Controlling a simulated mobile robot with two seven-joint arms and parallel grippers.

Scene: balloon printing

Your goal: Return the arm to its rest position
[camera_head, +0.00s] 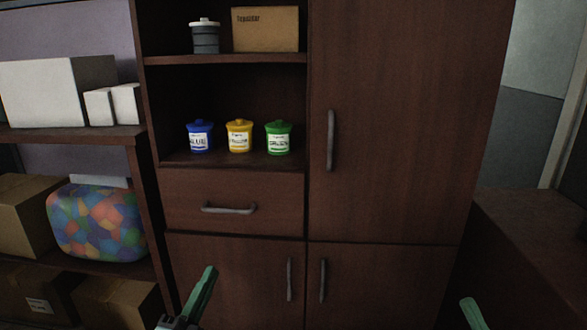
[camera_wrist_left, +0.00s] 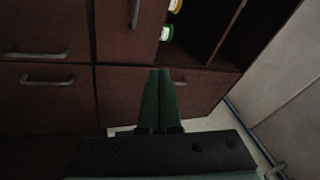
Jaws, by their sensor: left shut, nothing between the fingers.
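My left gripper (camera_head: 207,284) shows at the bottom of the head view, in front of the lower cabinet doors. In the left wrist view its green fingers (camera_wrist_left: 159,74) are together with nothing between them. My right gripper shows only as a green fingertip (camera_head: 472,312) at the bottom right edge of the head view; the rest is out of frame. The dark wooden cabinet (camera_head: 400,120) stands in front of me with its drawer and doors shut.
Blue (camera_head: 200,138), yellow (camera_head: 239,137) and green (camera_head: 279,139) lidded pots stand on the open cabinet shelf. A grey jar (camera_head: 205,37) and a cardboard box (camera_head: 265,29) are above. A shelf rack on the left holds white boxes (camera_head: 40,92) and a multicoloured bag (camera_head: 97,222).

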